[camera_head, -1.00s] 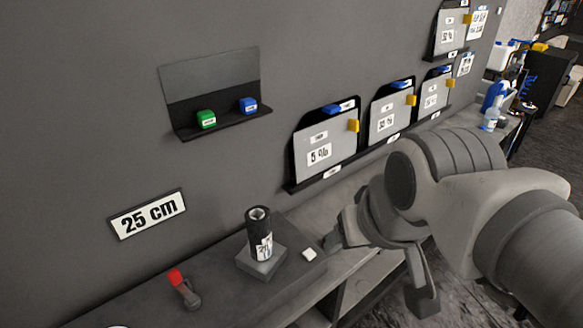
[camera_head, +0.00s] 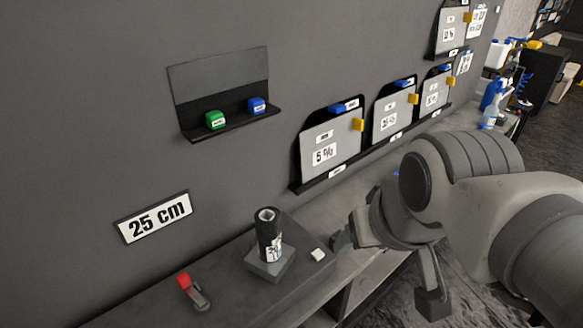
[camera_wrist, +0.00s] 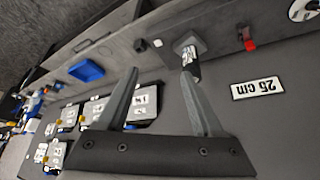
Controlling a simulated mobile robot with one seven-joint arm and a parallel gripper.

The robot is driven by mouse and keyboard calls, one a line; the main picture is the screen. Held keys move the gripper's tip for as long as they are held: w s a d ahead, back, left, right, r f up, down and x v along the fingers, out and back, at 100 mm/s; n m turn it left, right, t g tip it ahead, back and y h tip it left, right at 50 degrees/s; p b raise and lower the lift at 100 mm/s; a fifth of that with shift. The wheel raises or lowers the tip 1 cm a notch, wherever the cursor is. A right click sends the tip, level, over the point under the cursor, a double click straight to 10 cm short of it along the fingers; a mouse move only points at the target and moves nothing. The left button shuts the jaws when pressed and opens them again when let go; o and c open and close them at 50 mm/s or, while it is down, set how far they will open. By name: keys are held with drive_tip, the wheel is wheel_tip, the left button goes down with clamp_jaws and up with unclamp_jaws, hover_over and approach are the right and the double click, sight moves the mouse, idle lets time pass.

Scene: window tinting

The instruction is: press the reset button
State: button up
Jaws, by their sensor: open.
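No button in view carries a readable reset label. A small white square piece (camera_head: 318,255) lies on the bench beside a black cylinder (camera_head: 269,236) on a grey block; both also show in the wrist view, the white piece (camera_wrist: 158,43) and the cylinder (camera_wrist: 191,66). A red-topped dark object (camera_head: 190,289) stands on the bench to the left. Green (camera_head: 215,120) and blue (camera_head: 257,105) cubes sit on a wall shelf. My gripper (camera_head: 385,270) is open and empty, right of the white piece in the head view, touching nothing that I can see.
A "25 cm" sign (camera_head: 153,217) is on the wall. Grey panels with percent labels (camera_head: 331,145) stand in a wall rack. A blue tray (camera_wrist: 87,70) shows in the wrist view. The bench (camera_head: 232,283) is clear between the red-topped object and the block.

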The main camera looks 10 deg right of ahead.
drive_tip(key=shift+d, duration=0.1)
clamp_jaws()
idle(1.5)
